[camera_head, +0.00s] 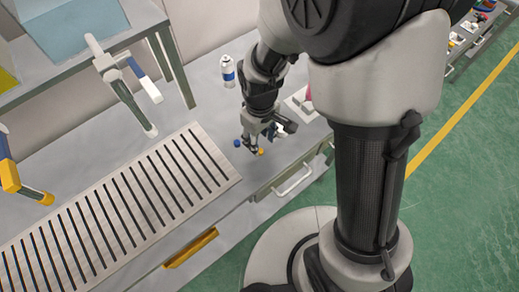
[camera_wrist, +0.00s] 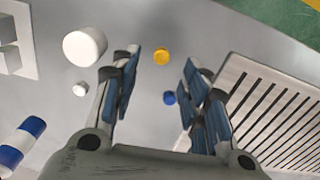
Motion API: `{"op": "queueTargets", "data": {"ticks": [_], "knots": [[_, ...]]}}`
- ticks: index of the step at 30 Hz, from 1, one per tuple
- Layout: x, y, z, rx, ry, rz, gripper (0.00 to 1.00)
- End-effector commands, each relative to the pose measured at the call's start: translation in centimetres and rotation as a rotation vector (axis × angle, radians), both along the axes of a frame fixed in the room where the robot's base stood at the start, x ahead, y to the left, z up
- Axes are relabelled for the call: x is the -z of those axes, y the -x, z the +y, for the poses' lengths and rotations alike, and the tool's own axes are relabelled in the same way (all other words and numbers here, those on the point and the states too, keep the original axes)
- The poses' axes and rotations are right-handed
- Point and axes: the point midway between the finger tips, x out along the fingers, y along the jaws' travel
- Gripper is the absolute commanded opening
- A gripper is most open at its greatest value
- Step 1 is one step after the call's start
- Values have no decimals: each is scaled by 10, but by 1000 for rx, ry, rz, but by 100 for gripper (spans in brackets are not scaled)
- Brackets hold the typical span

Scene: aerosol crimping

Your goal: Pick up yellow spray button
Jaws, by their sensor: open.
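The yellow spray button (camera_wrist: 162,57) is a small round piece on the grey bench. In the wrist view it shows between and level with the tips of my gripper's fingers, with clear space on both sides. In the head view the yellow button (camera_head: 261,152) lies just by the fingertips. My gripper (camera_head: 255,143) is open, points down over the bench and holds nothing. A blue button (camera_wrist: 169,98) also shows between the fingers, nearer the palm; in the head view this blue button (camera_head: 237,143) is left of the gripper. I cannot tell the exact fingertip height.
A slatted metal grate (camera_wrist: 275,110) lies to the right in the wrist view. A white cylinder (camera_wrist: 85,47), a small white button (camera_wrist: 80,90) and a blue-and-white can (camera_wrist: 22,143) stand to the left. A tray (camera_wrist: 32,60) with white blocks is at the upper left.

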Motion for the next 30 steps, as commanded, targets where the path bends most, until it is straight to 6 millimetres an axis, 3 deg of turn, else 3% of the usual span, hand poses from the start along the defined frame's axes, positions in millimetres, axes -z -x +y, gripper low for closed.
{"op": "queueTargets", "data": {"ticks": [10,18,30], "knots": [[47,3,1,0,1,4,42],[50,2,1,0,0,0,42],[50,2,1,0,0,0,15]]}}
